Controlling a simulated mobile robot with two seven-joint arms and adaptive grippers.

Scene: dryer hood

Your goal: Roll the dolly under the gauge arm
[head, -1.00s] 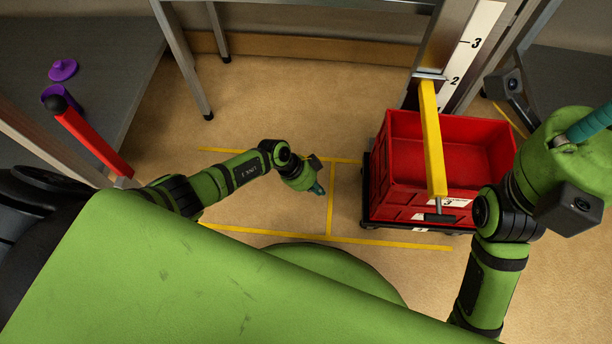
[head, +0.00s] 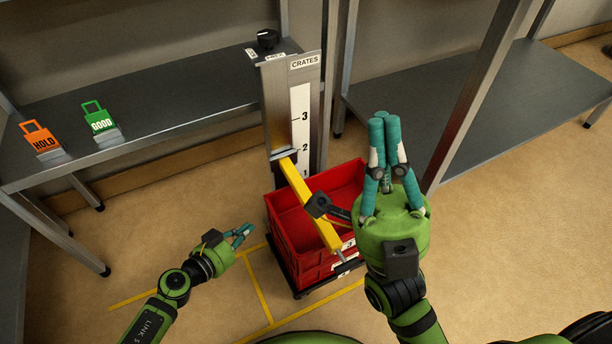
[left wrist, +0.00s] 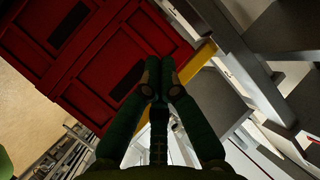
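The red crates (head: 290,220) look stacked on a low dark dolly (head: 318,287) on the floor, in front of the gauge post (head: 302,115) with its numbered scale. The yellow gauge arm (head: 308,203) reaches out from the post across the crate opening in the head view; its height above the rim is hard to judge. My left gripper (head: 249,230) is empty, left of the crates, its fingers together; in the left wrist view they point toward the red crate wall (left wrist: 85,60). My right gripper (head: 384,118) is raised, empty, fingers together, right of the post.
Yellow floor lines (head: 257,283) run left of and below the dolly. A grey bench (head: 150,105) with orange HOLD (head: 40,138) and green GOOD (head: 100,122) tags stands behind left. Another grey shelf (head: 480,110) stands right. Open floor lies between.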

